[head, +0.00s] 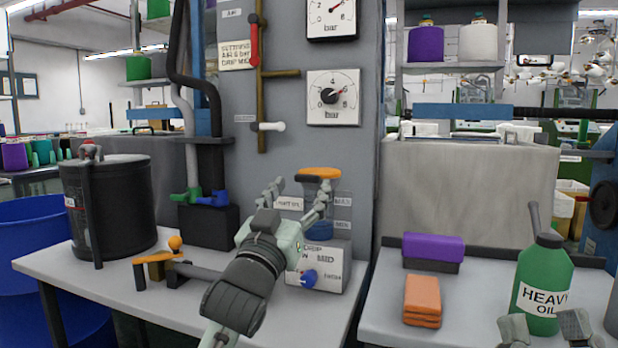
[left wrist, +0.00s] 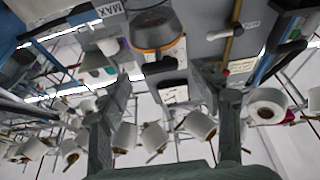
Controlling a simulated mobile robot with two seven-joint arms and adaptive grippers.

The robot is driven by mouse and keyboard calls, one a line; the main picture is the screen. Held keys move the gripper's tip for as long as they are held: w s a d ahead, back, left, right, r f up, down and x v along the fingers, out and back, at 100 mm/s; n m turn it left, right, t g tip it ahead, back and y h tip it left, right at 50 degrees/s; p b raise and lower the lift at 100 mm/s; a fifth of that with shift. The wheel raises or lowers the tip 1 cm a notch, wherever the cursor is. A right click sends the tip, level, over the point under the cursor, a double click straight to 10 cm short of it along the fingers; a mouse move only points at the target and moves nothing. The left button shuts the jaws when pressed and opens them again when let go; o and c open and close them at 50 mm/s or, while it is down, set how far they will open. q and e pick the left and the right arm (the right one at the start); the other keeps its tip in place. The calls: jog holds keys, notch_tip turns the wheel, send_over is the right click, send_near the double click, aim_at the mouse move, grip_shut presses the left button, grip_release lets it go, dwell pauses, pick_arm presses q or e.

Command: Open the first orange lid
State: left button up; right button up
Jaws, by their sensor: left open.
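The orange lid (head: 322,173) sits flat on top of a small clear reservoir on the grey machine column, beside the MAX label. In the left wrist view the lid (left wrist: 157,48) shows as an orange band on a dark round body, beyond the fingertips. My left gripper (head: 297,190) is open and empty, just in front of and slightly below the lid. Its right finger overlaps the reservoir in the head view, and the lid looks clear of both fingers.
A drip control box (head: 325,262) with a blue knob stands under the reservoir. An orange-balled lever (head: 174,243) and a black canister (head: 107,207) are on the left bench.

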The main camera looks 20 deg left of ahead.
aim_at(305, 180)
pick_arm(q)
jog(key=shift+x, duration=2.2)
jog(key=shift+c, duration=0.6)
grip_shut()
